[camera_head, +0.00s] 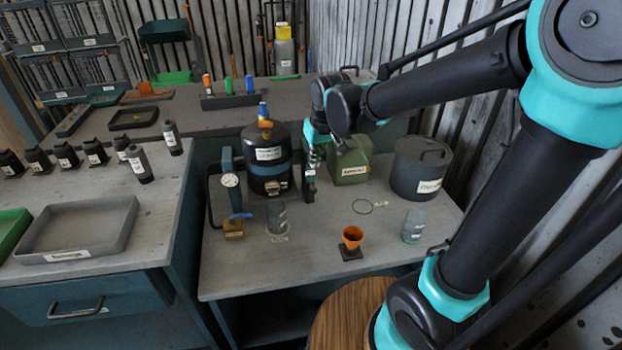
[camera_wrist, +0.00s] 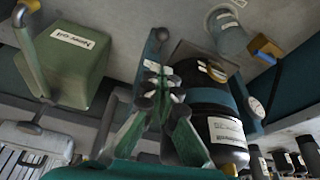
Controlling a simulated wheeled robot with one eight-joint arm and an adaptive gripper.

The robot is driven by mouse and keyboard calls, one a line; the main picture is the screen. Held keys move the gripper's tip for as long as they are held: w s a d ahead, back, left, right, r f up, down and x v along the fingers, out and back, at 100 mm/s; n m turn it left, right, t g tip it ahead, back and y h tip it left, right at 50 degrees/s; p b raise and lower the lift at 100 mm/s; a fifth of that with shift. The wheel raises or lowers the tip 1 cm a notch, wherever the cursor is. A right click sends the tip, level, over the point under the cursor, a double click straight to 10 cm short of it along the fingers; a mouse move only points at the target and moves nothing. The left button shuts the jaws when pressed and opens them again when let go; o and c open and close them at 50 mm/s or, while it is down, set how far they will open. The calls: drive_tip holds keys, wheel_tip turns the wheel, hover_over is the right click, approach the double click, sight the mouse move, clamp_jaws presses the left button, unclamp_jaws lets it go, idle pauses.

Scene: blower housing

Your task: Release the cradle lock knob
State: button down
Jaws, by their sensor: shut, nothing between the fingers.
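A dark cylindrical housing (camera_head: 268,180) with a teal band and white label stands upright on the lower bench. It also shows, turned over, in the wrist view (camera_wrist: 212,105). A narrow dark upright part (camera_head: 307,190) stands beside it on the right; its end shows in the wrist view (camera_wrist: 156,42). My gripper (camera_head: 313,160) points down at this part, just right of the housing. In the wrist view my gripper (camera_wrist: 158,78) has its fingertips together, in front of or against the part; I cannot tell whether they touch. I cannot clearly pick out the lock knob.
A green labelled container (camera_head: 352,163) stands close right of my gripper, and a dark lidded pot (camera_head: 421,168) farther right. A pressure gauge (camera_head: 230,180) is left of the housing. An orange funnel (camera_head: 351,236) stands near the front; bare bench lies around it.

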sight(312, 190)
drive_tip(key=shift+f, duration=0.1)
drive_tip(key=shift+x, duration=4.9)
drive_tip(key=shift+s+d, duration=0.25)
drive_tip(key=shift+s, duration=0.5)
drive_tip(key=shift+s+d, duration=0.25)
drive_tip(key=shift+s, duration=0.5)
drive_tip(key=v, duration=1.2)
